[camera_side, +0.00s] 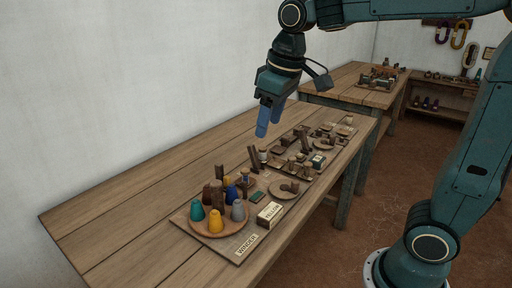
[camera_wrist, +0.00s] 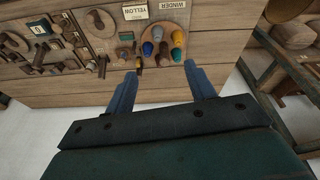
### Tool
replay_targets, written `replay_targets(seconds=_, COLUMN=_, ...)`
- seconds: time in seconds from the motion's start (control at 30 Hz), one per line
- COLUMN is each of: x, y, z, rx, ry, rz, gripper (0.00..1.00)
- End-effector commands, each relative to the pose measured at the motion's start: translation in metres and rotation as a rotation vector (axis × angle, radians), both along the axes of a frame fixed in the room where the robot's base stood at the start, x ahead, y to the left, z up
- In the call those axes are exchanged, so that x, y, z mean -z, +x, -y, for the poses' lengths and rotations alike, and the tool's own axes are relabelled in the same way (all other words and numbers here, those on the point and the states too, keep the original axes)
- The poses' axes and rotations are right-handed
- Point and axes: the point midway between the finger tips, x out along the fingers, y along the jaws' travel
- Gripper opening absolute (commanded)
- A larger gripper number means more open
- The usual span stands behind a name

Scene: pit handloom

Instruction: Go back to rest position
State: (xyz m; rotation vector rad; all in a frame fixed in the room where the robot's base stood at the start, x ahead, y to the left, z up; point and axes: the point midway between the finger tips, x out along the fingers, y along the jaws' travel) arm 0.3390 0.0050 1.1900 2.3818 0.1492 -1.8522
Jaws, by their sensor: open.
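My gripper (camera_side: 269,119) has blue fingers and hangs above the middle of the wooden table (camera_side: 130,215) in the side view. In the wrist view my gripper (camera_wrist: 165,92) shows its two fingers spread well apart. Nothing is between the fingertips, so it is open and empty. The fingers appear clear of the items on the table.
A board labelled WINDER (camera_side: 246,244) carries a round tray (camera_side: 208,233) with several coloured cones. A box labelled YELLOW (camera_side: 270,214) stands beside it. Several small wooden parts lie further along. The table's left side is bare. A second table (camera_side: 345,78) stands behind.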

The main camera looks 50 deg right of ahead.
Motion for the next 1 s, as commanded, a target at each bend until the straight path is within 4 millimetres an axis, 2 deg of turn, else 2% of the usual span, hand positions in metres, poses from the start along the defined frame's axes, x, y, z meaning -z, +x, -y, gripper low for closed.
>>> replay_targets(seconds=0.03, x=-0.001, y=-0.013, z=0.001, rx=0.009, ry=0.002, rz=0.017, gripper=0.55)
replay_targets(seconds=0.27, x=0.002, y=-0.061, z=0.003, rx=0.051, ry=0.015, rz=0.087, gripper=0.55)
replay_targets(seconds=0.6, x=0.023, y=-0.127, z=0.004, rx=0.111, ry=0.037, rz=0.183, gripper=0.55)
replay_targets(seconds=0.8, x=0.039, y=-0.152, z=0.005, rx=0.137, ry=0.049, rz=0.226, gripper=0.55)
replay_targets(seconds=1.0, x=0.045, y=-0.161, z=0.005, rx=0.147, ry=0.053, rz=0.242, gripper=0.55)
